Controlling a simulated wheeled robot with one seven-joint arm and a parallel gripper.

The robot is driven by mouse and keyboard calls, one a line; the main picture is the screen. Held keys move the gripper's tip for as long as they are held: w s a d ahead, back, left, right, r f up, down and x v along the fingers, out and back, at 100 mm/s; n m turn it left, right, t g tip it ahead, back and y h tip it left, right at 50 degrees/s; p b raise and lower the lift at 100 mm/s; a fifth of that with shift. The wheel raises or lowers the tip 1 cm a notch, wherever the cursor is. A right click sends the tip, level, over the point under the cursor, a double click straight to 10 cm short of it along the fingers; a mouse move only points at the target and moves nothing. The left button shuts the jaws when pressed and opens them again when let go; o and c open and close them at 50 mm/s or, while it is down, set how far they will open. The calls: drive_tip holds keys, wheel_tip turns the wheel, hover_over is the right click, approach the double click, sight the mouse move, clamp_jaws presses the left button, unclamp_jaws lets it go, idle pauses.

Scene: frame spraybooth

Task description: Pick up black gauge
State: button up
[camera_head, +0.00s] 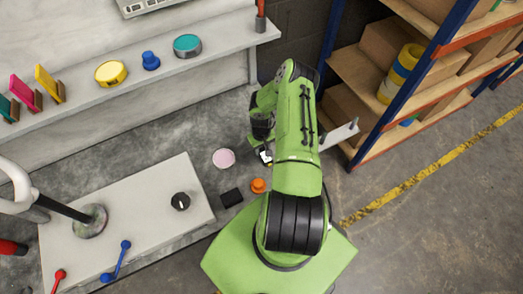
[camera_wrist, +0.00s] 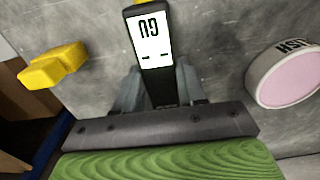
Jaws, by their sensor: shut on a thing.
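In the wrist view, a black gauge (camera_wrist: 157,82) with a white face and dark lettering stands between the fingers of my gripper (camera_wrist: 160,92). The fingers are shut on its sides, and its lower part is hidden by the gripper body. In the head view, my gripper (camera_head: 264,150) is beside the green arm, over the grey floor or surface to the right of the pink disc. A small white and black patch there (camera_head: 265,157) appears to be the gauge, mostly hidden by the arm.
A pink disc with a white rim (camera_wrist: 290,75) lies right of the gauge. A yellow piece (camera_wrist: 52,65) lies left. An orange piece (camera_head: 258,185) and black block (camera_head: 231,197) are near the arm. A shelf rack (camera_head: 400,120) stands right; a grey ledge (camera_head: 215,60) stands behind.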

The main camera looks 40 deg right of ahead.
sight(261, 149)
wheel_tip(261, 149, up, 10)
drive_tip(key=p, duration=0.2)
idle(0.9)
drive_tip(key=w+a+r+n, duration=0.1)
drive_tip(key=w+a+r, duration=0.1)
drive_tip(key=a+r, duration=0.2)
drive_tip(key=w+a+r+n, duration=0.1)
drive_tip(key=a+r, duration=0.3)
drive_tip(key=a, duration=0.7)
drive_tip(key=w+a+r+n+p, duration=0.1)
drive_tip(key=w+a+r, duration=0.2)
drive_tip(key=a, duration=0.5)
drive_tip(key=shift+w+r, duration=0.25)
drive_tip(key=shift+r, duration=0.45)
